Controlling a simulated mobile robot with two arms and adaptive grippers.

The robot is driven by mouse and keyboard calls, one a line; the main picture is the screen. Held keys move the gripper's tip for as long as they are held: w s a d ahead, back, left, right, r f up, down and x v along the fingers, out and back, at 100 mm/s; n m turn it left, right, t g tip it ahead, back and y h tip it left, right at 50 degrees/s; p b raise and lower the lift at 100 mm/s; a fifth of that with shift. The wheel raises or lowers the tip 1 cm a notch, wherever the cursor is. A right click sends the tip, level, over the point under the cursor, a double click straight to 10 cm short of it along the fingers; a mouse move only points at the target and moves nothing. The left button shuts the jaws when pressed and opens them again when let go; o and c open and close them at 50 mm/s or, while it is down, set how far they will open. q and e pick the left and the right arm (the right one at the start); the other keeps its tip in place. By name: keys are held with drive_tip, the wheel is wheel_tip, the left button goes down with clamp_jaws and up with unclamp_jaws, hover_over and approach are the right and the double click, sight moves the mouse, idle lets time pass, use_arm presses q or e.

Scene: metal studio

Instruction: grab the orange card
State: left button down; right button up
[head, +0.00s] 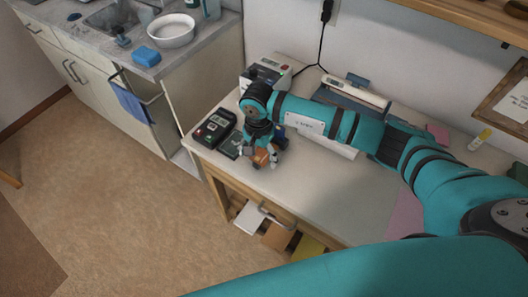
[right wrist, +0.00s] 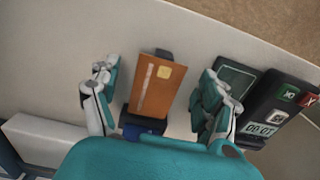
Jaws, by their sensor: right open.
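The orange card (right wrist: 155,88) shows in the right wrist view with a pale stripe and a gold chip. It seems to rest on a dark holder with a blue base (right wrist: 146,128). In the head view the card (head: 261,157) is a small orange patch near the table's front left. My right gripper (right wrist: 160,72) is open, one finger on each side of the card, with gaps on both sides. In the head view my right gripper (head: 257,155) is low over the table and partly hides the card and holder. My left gripper is not in view.
A black card terminal (head: 213,128) stands left of the gripper, with a dark green pad (head: 231,146) beside it. A label printer (head: 266,71) and a white and blue device (head: 354,93) are farther back. The table's front middle is clear. A sink counter (head: 190,50) stands to the left.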

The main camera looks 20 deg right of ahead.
drive_tip(key=shift+f, duration=0.1)
idle(0.4)
drive_tip(key=c, duration=0.8)
